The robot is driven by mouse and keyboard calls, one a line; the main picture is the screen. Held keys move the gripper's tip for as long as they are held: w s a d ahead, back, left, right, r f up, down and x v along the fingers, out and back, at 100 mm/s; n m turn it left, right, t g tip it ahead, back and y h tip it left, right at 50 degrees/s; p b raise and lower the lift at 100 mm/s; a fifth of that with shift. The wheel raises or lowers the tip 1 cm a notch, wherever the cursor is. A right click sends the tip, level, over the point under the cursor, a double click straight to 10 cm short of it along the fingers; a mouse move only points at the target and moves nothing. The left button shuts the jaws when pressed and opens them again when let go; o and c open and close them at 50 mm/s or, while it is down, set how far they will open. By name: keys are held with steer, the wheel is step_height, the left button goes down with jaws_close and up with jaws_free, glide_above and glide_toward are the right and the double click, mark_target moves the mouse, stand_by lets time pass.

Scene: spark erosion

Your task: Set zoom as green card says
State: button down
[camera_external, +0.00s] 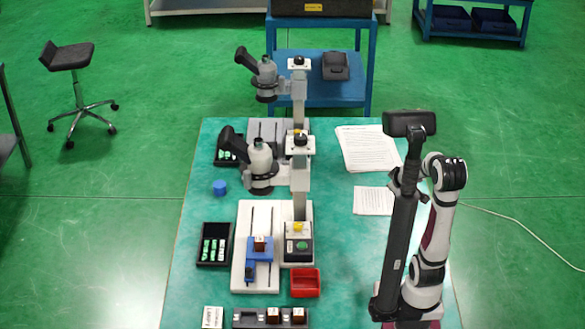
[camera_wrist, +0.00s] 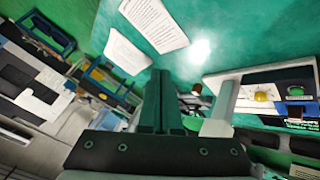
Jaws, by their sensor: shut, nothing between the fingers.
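Two grey stereo microscopes stand on the bench, a near one (camera_external: 260,165) and a far one (camera_external: 266,78), each on a white column. Their zoom controls are too small to make out. The near base carries a yellow knob (camera_external: 299,227) and a green button (camera_external: 302,245); a yellow knob (camera_wrist: 262,96) and green button (camera_wrist: 298,90) also show at right in the wrist view. I cannot identify a green card; a small white card (camera_external: 213,317) lies at the front, its print unreadable. My gripper (camera_wrist: 160,75) is shut and empty, raised at the right, clear of the microscopes.
White paper sheets (camera_external: 368,148) lie right of the microscopes. A red bin (camera_external: 305,283), a black tray (camera_external: 214,245) of green-and-white pieces and a dark block holder (camera_external: 270,318) surround the near base. A blue cap (camera_external: 219,187) sits at left. Bare bench lies between base and arm.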

steer(key=w+a+n+t+y, duration=0.2)
steer(key=w+a+n+y, duration=0.2)
steer(key=w+a+n, duration=0.3)
steer(key=n+g+y, duration=0.6)
steer(key=n+y, duration=0.7)
steer(key=n, duration=0.5)
glide_toward(250, 177)
steer(key=x, duration=0.6)
steer(key=shift+w+a, duration=0.3)
steer(key=m+t, duration=0.1)
steer(key=a+m+t+h, duration=0.1)
steer(key=t, duration=0.1)
steer(key=shift+a+r, duration=0.2)
steer(key=shift+a, duration=0.15)
steer(key=shift+w+a+f+m+t+h, duration=0.1)
steer(key=shift+m+t+h, duration=0.2)
steer(key=shift+m+t, duration=0.15)
steer(key=shift+w+a+f+m+t+h, duration=0.1)
steer(key=shift+m+t+h, duration=0.25)
steer(key=shift+t, duration=0.1)
steer(key=shift+s, duration=0.1)
